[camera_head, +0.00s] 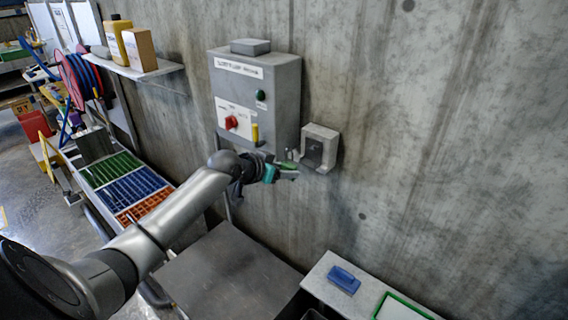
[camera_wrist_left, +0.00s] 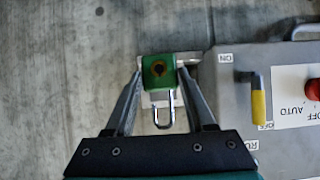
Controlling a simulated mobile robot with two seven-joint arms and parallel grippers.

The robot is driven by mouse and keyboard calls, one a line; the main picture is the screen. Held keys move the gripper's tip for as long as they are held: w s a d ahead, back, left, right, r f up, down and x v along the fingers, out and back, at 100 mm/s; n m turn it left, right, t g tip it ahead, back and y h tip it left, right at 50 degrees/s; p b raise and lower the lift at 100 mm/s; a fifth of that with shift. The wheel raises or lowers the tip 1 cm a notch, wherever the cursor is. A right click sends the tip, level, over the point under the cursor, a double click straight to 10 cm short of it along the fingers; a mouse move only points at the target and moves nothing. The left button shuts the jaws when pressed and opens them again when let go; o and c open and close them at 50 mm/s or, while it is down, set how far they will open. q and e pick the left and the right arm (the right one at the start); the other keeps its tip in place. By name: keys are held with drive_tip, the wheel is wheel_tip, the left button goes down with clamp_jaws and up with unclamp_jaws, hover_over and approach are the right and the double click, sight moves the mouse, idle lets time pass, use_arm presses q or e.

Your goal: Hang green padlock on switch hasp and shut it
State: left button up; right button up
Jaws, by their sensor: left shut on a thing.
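My left gripper (camera_wrist_left: 160,68) is shut on the green padlock (camera_wrist_left: 158,72), with one finger on each side of its body. The padlock's U-shaped shackle (camera_wrist_left: 162,125) points down in the left wrist view; I cannot tell whether it is open. In the head view my left gripper (camera_head: 284,170) is just below and right of the grey switch box (camera_head: 283,100). The switch's yellow handle (camera_wrist_left: 258,104) shows between the ON and OFF labels, right of the padlock. A pale plate shows behind the padlock; I cannot make out the hasp clearly. My right gripper is not in view.
A grey wall-mounted unit (camera_head: 320,147) is close to the right of the gripper. The switch box has a red knob (camera_head: 231,122) and a green button (camera_head: 260,95). A ledge with a blue block (camera_head: 344,279) is below right. The wall on the right is bare.

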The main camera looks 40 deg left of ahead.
sight(313, 155)
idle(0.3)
use_arm(q)
drive_tip(key=shift+w+f, duration=0.1)
drive_tip(key=shift+w, duration=0.55)
drive_tip(key=shift+w+d+b, duration=0.15)
drive_tip(key=shift+w+b, duration=0.55)
drive_tip(key=shift+w, duration=0.4)
drive_tip(key=shift+w+d+b, duration=0.1)
drive_tip(key=shift+w+b, duration=0.55)
drive_tip(key=shift+w, duration=0.45)
drive_tip(key=shift+p, duration=0.7)
drive_tip(key=shift+w+d+b, duration=0.15)
drive_tip(key=shift+w+b, duration=1.6)
drive_tip(key=shift+w, duration=0.35)
drive_tip(key=shift+f, duration=0.15)
idle(0.3)
